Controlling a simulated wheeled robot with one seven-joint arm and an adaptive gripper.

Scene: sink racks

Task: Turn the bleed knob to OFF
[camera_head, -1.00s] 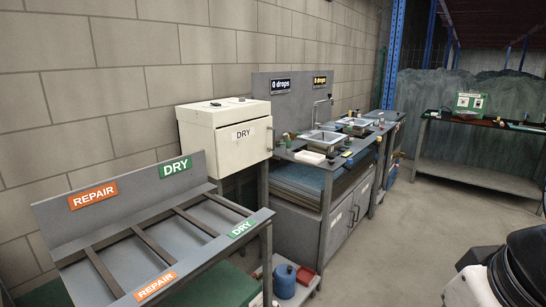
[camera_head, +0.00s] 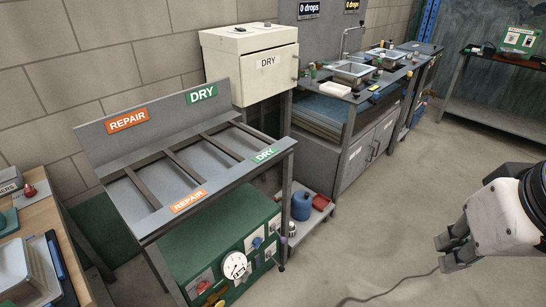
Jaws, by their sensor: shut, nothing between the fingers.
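A green test unit (camera_head: 190,251) stands low under the grey rack, with a round white pressure gauge (camera_head: 235,265) on its front. Small knobs and fittings sit around the gauge, among them a red one (camera_head: 203,287) and a blue one (camera_head: 257,243). Their labels are too small to read, so I cannot tell which is the bleed knob or where it points. My gripper (camera_head: 446,253) is at the right edge, over open floor, shut and empty. It is well apart from the green unit.
The REPAIR/DRY rack (camera_head: 215,170) overhangs the green unit. A low trolley (camera_head: 305,222) with a blue container (camera_head: 301,206) stands beside it. A wooden bench (camera_head: 45,225) is at left. A dark cable (camera_head: 390,291) lies on the otherwise clear floor.

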